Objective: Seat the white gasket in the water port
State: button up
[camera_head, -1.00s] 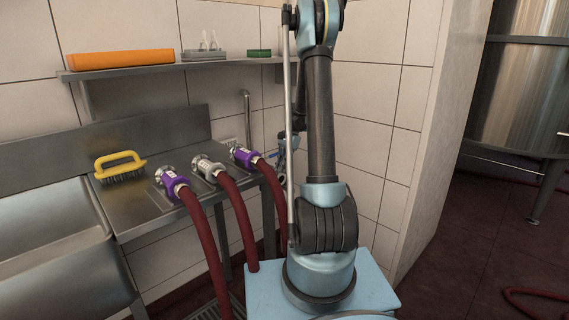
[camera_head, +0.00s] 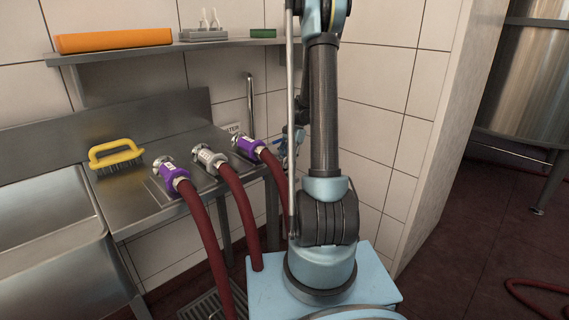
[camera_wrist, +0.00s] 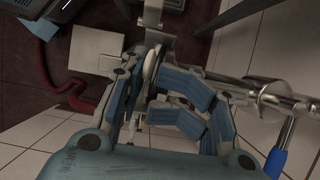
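In the wrist view my gripper (camera_wrist: 150,70) has blue-padded fingers in front of a metal pipe fitting. A metal pipe with a round flange (camera_wrist: 275,98) and a blue handle (camera_wrist: 277,161) lies to the right of the fingers. Which opening is the water port is not clear. In the head view a partly hidden wall sign (camera_head: 233,128), seemingly reading "WATER", is beside an upright pipe (camera_head: 250,98). My arm hides most of that corner.
Three red hoses with purple or grey couplings (camera_head: 170,177) rest on the steel bench (camera_head: 125,205), close to my arm. A yellow brush (camera_head: 115,155) lies left of them. The floor at right (camera_head: 480,240) is mostly open.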

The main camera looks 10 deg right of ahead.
jog(key=shift+s+a+r, duration=0.15)
jog(key=shift+s+r, duration=0.15)
jog(key=v, duration=0.8)
dwell(0.3)
